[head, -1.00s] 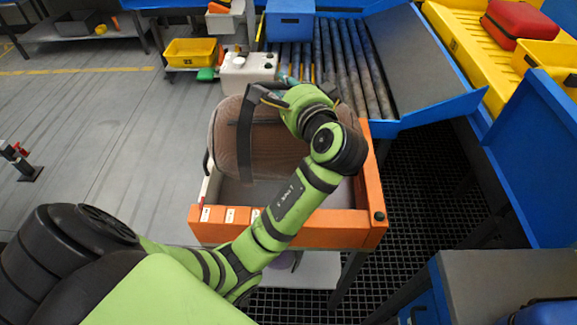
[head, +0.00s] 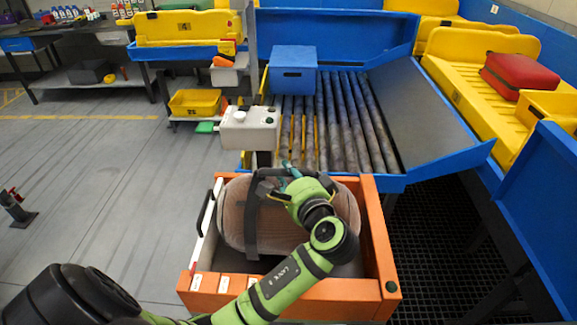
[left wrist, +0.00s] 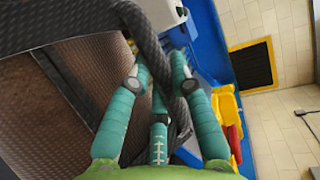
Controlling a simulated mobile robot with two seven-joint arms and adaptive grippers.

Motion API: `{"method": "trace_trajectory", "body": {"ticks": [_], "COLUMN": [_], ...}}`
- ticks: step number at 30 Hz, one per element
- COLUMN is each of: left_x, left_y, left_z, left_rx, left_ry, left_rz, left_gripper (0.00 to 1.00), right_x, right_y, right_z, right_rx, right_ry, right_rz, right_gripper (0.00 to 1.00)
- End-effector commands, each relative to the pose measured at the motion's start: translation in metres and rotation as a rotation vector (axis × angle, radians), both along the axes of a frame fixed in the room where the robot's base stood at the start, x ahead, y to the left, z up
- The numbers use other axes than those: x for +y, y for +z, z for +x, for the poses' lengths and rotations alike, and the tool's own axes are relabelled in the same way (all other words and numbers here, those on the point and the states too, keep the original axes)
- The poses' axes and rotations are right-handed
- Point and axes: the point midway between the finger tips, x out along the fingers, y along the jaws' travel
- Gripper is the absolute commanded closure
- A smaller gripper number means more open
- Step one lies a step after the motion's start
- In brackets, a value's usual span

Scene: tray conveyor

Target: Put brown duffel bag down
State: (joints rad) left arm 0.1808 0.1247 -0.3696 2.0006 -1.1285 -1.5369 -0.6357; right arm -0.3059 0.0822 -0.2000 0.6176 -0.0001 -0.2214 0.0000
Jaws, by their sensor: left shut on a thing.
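The brown duffel bag (head: 283,232), with dark straps, is within the walls of an orange open-topped bin (head: 340,299) in the head view. I cannot tell whether its underside touches the bin floor. My left gripper (head: 284,177) is above the bag and shut on its dark handle strap. In the left wrist view the green fingers (left wrist: 160,88) are around the strap (left wrist: 150,40), and the bag's brown side (left wrist: 60,115) fills the left. My arm hides part of the bag and the bin. My right gripper is not in view.
A roller conveyor (head: 338,125) with a blue box (head: 293,70) lies behind the bin. A white control box (head: 249,128) stands at the bin's back left. A yellow conveyor with a red case (head: 519,75) is at right. Open floor (head: 95,190) is at left.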

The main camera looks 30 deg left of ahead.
Motion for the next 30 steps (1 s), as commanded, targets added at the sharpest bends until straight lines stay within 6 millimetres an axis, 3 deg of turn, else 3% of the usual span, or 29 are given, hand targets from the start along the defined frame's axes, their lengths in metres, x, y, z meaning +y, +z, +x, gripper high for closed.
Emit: {"method": "trace_trajectory", "body": {"ticks": [6, 18, 19, 21, 30], "left_x": [0.001, 0.0, 0.0, 0.0, 0.0], "left_y": [-0.021, -0.025, -0.03, -0.03, -0.029], "left_z": [0.001, 0.001, 0.0, 0.0, 0.0], "left_rx": [-0.007, -0.008, 0.003, 0.003, 0.003], "left_ry": [0.0, 0.0, 0.0, 0.0, 0.0], "left_rz": [0.006, 0.005, 0.0, 0.0, 0.0], "left_gripper": [1.0, 1.0, 0.74, 0.55, 0.55], "right_x": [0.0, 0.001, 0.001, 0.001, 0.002], "right_y": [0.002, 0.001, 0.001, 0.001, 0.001], "right_z": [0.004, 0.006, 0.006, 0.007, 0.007], "right_rx": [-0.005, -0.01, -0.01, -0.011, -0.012], "right_ry": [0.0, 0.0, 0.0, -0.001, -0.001], "right_rz": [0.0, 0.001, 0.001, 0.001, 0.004], "right_gripper": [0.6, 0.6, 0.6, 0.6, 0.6]}}
